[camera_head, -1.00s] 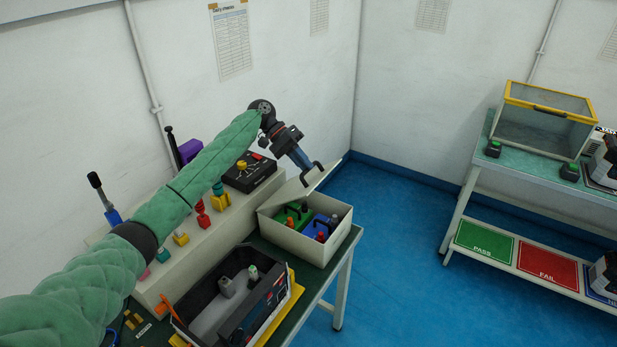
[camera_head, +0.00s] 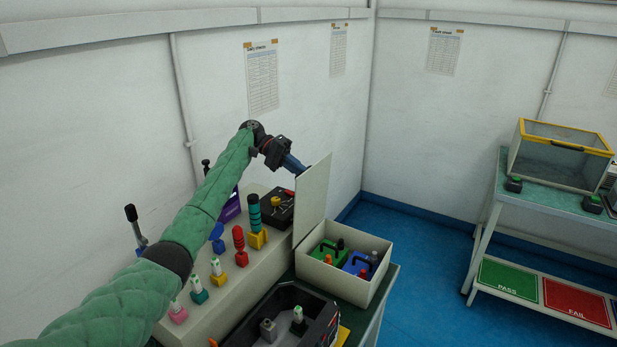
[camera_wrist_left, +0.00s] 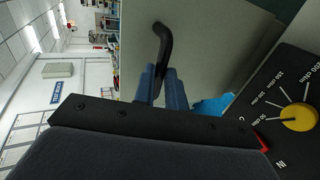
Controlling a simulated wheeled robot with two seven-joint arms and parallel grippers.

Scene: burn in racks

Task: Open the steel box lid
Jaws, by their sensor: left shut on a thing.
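The steel box (camera_head: 340,283) stands at the right end of the bench in the head view. Its pale lid (camera_head: 313,198) stands about upright on the box's left side, so the inside shows. A green piece and a blue piece with handles lie inside. My left gripper (camera_head: 297,167) is at the upper part of the lid, on its left side. In the left wrist view my left gripper (camera_wrist_left: 157,86) is shut on the black lid handle (camera_wrist_left: 164,42), which stands out from the lid panel (camera_wrist_left: 205,40). My right gripper is not in view.
A black panel with a yellow knob (camera_wrist_left: 298,117) is close by my left gripper. A row of coloured fixtures (camera_head: 240,246) stands left of the box, and a black open bin (camera_head: 290,318) in front. A green-topped table with a glass case (camera_head: 560,155) stands at the right.

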